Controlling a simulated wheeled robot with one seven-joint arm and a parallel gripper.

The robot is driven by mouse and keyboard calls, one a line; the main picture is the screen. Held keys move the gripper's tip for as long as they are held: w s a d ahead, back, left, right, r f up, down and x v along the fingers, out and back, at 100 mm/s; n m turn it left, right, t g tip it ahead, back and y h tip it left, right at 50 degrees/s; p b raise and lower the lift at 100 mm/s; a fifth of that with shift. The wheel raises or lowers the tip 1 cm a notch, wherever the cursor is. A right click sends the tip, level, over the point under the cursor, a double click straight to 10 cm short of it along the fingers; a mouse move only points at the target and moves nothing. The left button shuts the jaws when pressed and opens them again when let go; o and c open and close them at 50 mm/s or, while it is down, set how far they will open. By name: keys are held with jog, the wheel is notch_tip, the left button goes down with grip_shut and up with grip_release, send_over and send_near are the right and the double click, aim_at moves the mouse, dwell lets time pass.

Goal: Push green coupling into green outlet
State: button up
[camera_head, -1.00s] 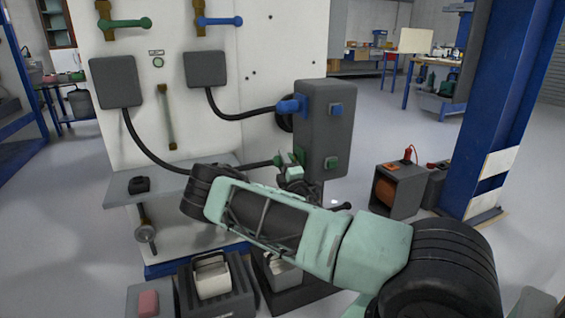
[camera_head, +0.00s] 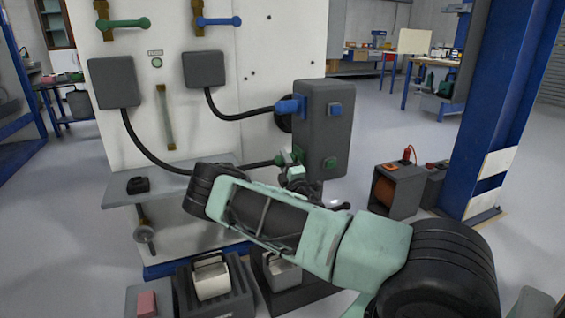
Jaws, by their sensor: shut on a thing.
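The green coupling (camera_head: 281,160) is on the end of the lower black hose, close to the left side of the dark grey outlet box (camera_head: 326,118). My gripper (camera_head: 291,166) is shut on the green coupling, partly hidden behind my own arm. The green outlet on the box's left side is mostly hidden by the coupling and gripper, so I cannot tell how far the coupling sits in it. A green square (camera_head: 330,162) shows low on the box front. The blue coupling (camera_head: 290,106) sits at the box's upper left side.
Two grey boxes feed the hoses from the white panel (camera_head: 240,60). A grey shelf (camera_head: 125,192) with a black ring is at left. Open-topped bins stand on the floor below my arm. A blue column (camera_head: 500,110) stands at right.

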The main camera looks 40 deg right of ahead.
jog(key=shift+s+d, duration=0.15)
jog(key=shift+d, duration=0.15)
jog(key=o, duration=1.1)
jog(key=shift+o, duration=0.2)
jog(key=p+v, duration=0.1)
jog(key=v, duration=1.6)
jog(key=shift+s, duration=0.15)
jog(key=shift+a, duration=0.1)
